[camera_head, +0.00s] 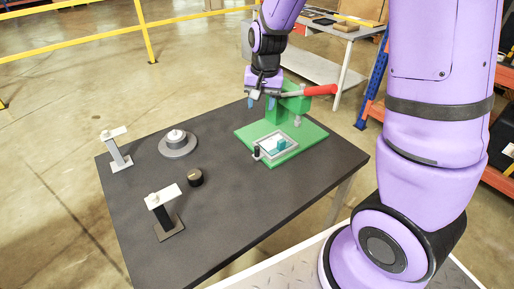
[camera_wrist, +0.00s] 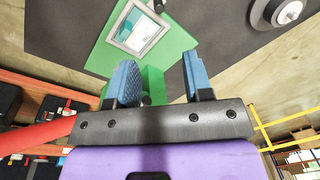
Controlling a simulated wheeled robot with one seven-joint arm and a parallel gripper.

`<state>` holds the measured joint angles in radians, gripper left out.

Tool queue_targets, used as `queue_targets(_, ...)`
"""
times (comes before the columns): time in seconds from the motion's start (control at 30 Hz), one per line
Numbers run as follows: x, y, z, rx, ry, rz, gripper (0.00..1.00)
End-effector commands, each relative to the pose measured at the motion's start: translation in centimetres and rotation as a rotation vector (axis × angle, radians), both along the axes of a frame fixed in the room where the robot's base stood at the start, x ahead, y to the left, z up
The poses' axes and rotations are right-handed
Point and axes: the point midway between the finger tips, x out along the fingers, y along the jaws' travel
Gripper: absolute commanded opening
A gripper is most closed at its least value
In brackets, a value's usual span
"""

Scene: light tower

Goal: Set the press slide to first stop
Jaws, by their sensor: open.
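The green press (camera_head: 282,112) stands at the back right of the dark table, with a red-handled lever (camera_head: 318,90) sticking out to the right. The press slide (camera_head: 275,148), a metal-framed tray, lies on its green base with a teal block (camera_head: 283,144) in it. A dark knob (camera_head: 257,152) stands at the slide's left corner. In the wrist view the slide (camera_wrist: 138,32) shows beyond the fingers. My gripper (camera_head: 262,102) is open and empty above the left side of the press. Its blue fingers (camera_wrist: 162,78) stand apart in the wrist view, with the green press partly hidden behind them.
The front middle of the table is clear.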

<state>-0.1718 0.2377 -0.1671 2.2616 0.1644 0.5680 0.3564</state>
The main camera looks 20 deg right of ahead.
Motion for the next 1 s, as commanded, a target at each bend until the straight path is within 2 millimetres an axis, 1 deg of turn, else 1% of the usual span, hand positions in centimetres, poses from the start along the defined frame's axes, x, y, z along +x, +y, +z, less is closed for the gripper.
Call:
queue_targets(0.03,0.6,0.0,-1.8,-0.007,0.022,-0.018,0.46)
queue_targets(0.1,1.3,0.0,-3.8,-0.016,0.042,-0.045,0.46)
queue_targets(0.23,2.2,0.0,-6.8,-0.032,0.07,-0.083,0.46)
queue_targets(0.33,2.7,-0.1,-8.2,-0.041,0.079,-0.101,0.46)
queue_targets(0.57,2.8,-0.1,-9.8,-0.046,0.088,-0.114,0.46)
queue_targets(0.67,2.8,-0.1,-11.0,-0.046,0.09,-0.112,0.46)
queue_targets(1.0,2.8,-0.2,-16.8,-0.045,0.089,-0.113,0.46)
